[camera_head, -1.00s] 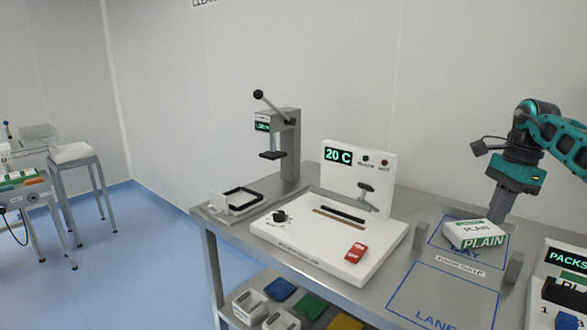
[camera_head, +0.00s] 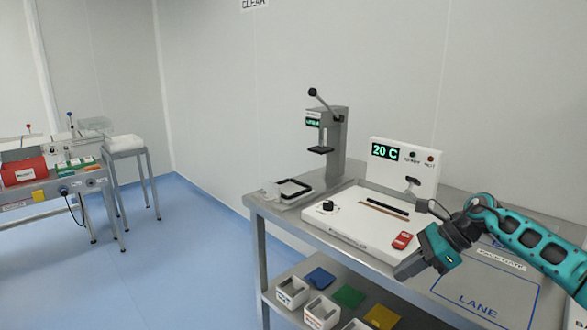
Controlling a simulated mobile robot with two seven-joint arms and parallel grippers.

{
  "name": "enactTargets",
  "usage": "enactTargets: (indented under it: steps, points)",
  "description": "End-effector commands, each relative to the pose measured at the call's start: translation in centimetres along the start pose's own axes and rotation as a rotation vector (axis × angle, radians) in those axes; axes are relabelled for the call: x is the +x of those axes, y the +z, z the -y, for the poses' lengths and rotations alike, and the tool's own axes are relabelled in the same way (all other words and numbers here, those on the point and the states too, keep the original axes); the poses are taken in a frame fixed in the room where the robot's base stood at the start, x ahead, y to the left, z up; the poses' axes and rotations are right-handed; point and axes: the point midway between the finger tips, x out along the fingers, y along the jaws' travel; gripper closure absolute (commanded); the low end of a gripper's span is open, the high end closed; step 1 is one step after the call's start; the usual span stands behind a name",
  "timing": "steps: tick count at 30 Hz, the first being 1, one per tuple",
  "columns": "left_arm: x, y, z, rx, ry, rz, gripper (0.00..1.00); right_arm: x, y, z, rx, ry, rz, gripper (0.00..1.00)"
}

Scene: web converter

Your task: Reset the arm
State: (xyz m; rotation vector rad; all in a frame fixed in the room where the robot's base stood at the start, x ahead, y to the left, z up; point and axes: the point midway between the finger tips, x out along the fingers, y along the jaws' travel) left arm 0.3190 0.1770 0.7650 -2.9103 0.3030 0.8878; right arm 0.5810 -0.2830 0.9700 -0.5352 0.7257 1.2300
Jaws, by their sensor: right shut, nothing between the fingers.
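My right arm comes in from the right edge, teal and dark. Its gripper (camera_head: 408,268) is shut and empty, pointing down and left over the front edge of the steel bench (camera_head: 268,207). It shows in front of the right part of the white sealer (camera_head: 345,228), near the red switch (camera_head: 402,240); I cannot tell the exact gap. My left gripper is not in view.
A lever press (camera_head: 336,145) and a black-rimmed tray (camera_head: 293,189) stand on the bench's left. The lower shelf holds white bins (camera_head: 292,290) and coloured pads (camera_head: 349,297). The lane outline (camera_head: 480,290) is bare. A second bench (camera_head: 95,180) is at the left; blue floor between is clear.

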Motion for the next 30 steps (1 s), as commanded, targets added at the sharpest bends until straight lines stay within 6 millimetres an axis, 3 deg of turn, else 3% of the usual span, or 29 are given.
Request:
enactTargets:
  steps: [1,6,10,14,17,20,27,28,30]
  points:
    - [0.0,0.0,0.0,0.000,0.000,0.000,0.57,3.8,1.4,-1.7,0.066,0.028,0.104,1.00]
    - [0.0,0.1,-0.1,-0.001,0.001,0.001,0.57,11.1,6.3,-6.3,0.390,0.093,0.453,1.00]
    - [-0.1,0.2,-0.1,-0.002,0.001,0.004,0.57,14.1,8.8,-9.3,0.720,0.162,0.700,1.00]
    - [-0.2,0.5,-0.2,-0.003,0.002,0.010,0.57,15.5,9.5,-11.4,1.110,0.239,0.920,1.00]
    - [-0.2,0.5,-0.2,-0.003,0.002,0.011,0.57,16.0,8.6,-12.7,1.437,0.299,1.069,1.00]
    - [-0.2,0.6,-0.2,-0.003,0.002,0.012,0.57,16.3,6.3,-13.9,1.784,0.351,1.200,1.00]
    - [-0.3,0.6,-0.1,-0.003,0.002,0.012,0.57,17.3,-2.7,-19.2,2.651,0.432,1.450,1.00]
    - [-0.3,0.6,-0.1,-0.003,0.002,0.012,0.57,17.5,-4.0,-20.1,-2.734,-0.430,-1.463,1.00]
    - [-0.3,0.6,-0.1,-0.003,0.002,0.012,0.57,17.7,-6.6,-22.3,-2.574,-0.377,-1.321,1.00]
